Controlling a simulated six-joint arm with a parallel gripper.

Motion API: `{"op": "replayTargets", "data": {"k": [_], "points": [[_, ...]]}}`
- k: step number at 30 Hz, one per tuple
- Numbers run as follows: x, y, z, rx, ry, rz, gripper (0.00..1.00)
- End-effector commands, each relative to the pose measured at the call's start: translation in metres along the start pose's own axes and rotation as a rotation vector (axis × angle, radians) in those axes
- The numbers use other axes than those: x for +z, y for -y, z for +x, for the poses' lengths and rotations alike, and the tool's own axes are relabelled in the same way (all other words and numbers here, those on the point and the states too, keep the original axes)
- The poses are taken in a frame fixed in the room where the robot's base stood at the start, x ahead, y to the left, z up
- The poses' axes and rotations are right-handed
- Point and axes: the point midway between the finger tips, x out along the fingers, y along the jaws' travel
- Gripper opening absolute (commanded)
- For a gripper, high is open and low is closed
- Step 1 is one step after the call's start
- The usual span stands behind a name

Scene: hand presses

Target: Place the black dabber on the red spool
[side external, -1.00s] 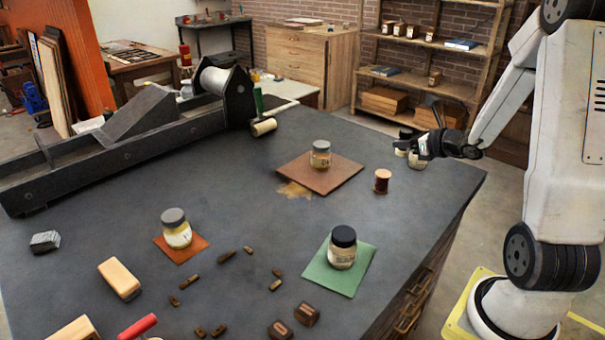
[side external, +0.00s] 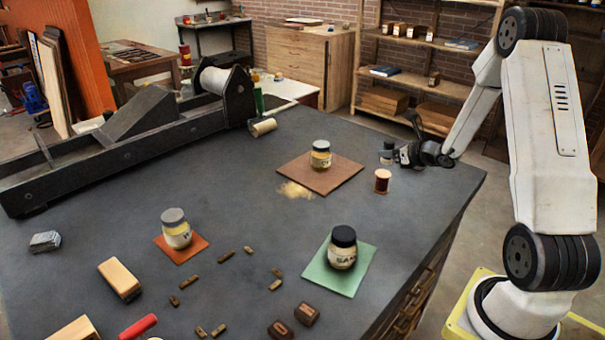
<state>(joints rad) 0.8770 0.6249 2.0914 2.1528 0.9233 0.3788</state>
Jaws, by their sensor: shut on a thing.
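The red spool (side external: 382,181) stands upright on the dark bench top near its right edge, with a pale top and a dark red-brown middle. My gripper (side external: 397,154) is just behind and slightly right of the spool in the side view. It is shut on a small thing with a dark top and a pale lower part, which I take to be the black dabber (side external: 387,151). The dabber looks roughly upright and appears apart from the spool. The exact gap and the fingers' contact are too small to tell.
A jar (side external: 320,155) stands on a brown mat (side external: 345,178) left of the spool. A black-lidded jar (side external: 343,248) on a green mat (side external: 322,272) is nearer the camera. A grey-lidded jar (side external: 176,229) stands farther left. The bench between is mostly clear.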

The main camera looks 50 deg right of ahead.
Motion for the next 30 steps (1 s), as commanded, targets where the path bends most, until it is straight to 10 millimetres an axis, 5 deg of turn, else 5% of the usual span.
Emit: {"op": "replayTargets", "data": {"k": [15, 30], "points": [[-0.029, 0.002, 0.017, 0.001, 0.000, 0.001, 0.00], [-0.035, 0.002, 0.019, 0.000, 0.000, 0.000, 0.00]]}}
